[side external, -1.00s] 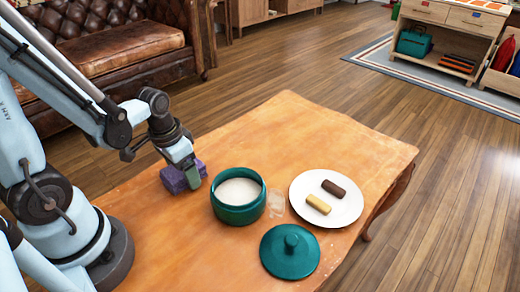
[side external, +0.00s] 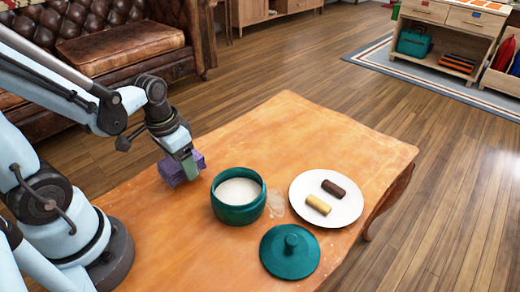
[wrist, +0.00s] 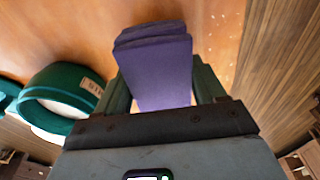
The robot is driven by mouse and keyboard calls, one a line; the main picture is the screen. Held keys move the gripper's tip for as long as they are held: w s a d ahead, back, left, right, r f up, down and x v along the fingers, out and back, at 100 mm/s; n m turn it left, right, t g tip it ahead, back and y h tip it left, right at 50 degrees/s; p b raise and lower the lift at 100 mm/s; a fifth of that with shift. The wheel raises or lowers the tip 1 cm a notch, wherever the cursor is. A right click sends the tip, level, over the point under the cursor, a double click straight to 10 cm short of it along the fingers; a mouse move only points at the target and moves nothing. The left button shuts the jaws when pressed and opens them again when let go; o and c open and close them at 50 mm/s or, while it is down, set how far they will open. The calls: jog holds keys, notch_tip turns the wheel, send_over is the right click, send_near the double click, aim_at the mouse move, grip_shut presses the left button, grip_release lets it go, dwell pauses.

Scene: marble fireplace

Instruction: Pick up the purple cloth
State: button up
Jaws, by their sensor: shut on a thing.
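The purple cloth (side external: 174,172) is a folded block at the left part of the wooden table, left of the green pot. My gripper (side external: 190,168) is shut on it, with one green finger showing on its near side. In the wrist view the cloth (wrist: 155,70) sits between the two green fingers of my gripper (wrist: 158,88). I cannot tell whether the cloth's underside touches the table.
The open green pot (side external: 238,212) with white contents stands right of the cloth. Its lid (side external: 290,252) lies in front. A white plate (side external: 345,208) holds a dark and a tan bar. A pale smear (side external: 276,204) marks the table (side external: 290,130). The table's back is clear.

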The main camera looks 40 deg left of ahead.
jog(key=s+d+r, duration=0.4)
jog(key=d+r, duration=0.4)
jog(key=d, duration=0.3)
jog(key=shift+r, duration=0.15)
